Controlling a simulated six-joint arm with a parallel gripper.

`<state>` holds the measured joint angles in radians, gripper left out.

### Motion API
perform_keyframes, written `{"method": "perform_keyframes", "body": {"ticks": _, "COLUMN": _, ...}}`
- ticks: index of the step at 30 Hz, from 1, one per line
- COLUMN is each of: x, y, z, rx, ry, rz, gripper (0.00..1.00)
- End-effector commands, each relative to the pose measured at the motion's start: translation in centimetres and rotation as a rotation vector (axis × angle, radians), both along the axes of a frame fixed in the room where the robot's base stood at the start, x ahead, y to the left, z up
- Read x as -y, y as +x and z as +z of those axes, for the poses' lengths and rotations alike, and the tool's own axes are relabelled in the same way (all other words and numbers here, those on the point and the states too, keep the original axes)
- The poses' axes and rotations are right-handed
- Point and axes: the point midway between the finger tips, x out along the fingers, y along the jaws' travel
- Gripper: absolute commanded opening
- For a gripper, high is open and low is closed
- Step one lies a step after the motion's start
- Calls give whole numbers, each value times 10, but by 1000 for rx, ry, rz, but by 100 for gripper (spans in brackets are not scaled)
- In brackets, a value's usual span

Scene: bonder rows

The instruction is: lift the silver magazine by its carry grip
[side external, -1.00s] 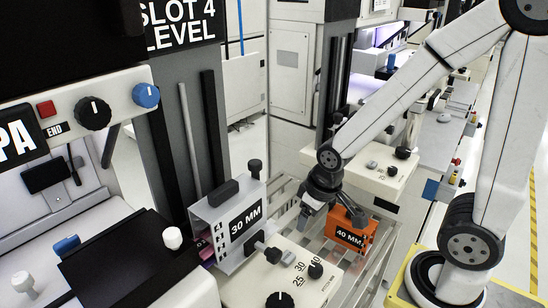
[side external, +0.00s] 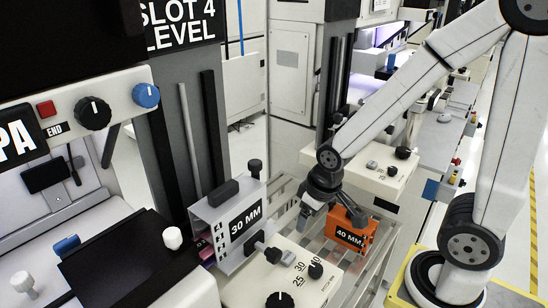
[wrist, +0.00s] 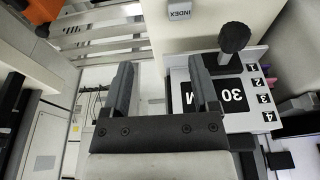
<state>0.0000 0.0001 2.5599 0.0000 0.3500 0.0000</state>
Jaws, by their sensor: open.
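The silver magazine (side external: 215,218), labelled 30 MM, stands at the middle left in the side view, with a dark carry grip (side external: 222,191) on top. In the wrist view the magazine (wrist: 262,68) is at the right, its label upside down and partly covered by my right finger. I cannot clearly tell the carry grip there. My gripper (side external: 303,219) is open and empty, to the right of the silver magazine and apart from it, beside the orange magazine. In the wrist view its two fingers (wrist: 160,68) are spread with nothing between them.
The orange 40 MM magazine (side external: 345,235) stands close beside my gripper; its corner shows in the wrist view (wrist: 25,14). A cream control panel with knobs (side external: 245,289) is in front. A black knob (wrist: 234,37) rises beside the silver magazine. Slatted rails (wrist: 100,38) lie below.

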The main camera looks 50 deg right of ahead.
Motion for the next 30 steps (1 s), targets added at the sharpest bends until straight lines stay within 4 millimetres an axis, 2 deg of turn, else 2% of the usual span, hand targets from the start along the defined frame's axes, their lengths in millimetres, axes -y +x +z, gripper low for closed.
{"method": "perform_keyframes", "body": {"ticks": 8, "x": 0, "y": 1, "z": 1, "rx": -6, "ry": 1, "rz": 10, "gripper": 76}}
{"method": "perform_keyframes", "body": {"ticks": 14, "x": -4, "y": 9, "z": 5, "rx": -50, "ry": 7, "rz": 83, "gripper": 76}}
{"method": "perform_keyframes", "body": {"ticks": 20, "x": -14, "y": 24, "z": 16, "rx": -130, "ry": 49, "rz": 249, "gripper": 76}}
{"method": "perform_keyframes", "body": {"ticks": 30, "x": -46, "y": 54, "z": 48, "rx": -202, "ry": 231, "rz": 640, "gripper": 76}}
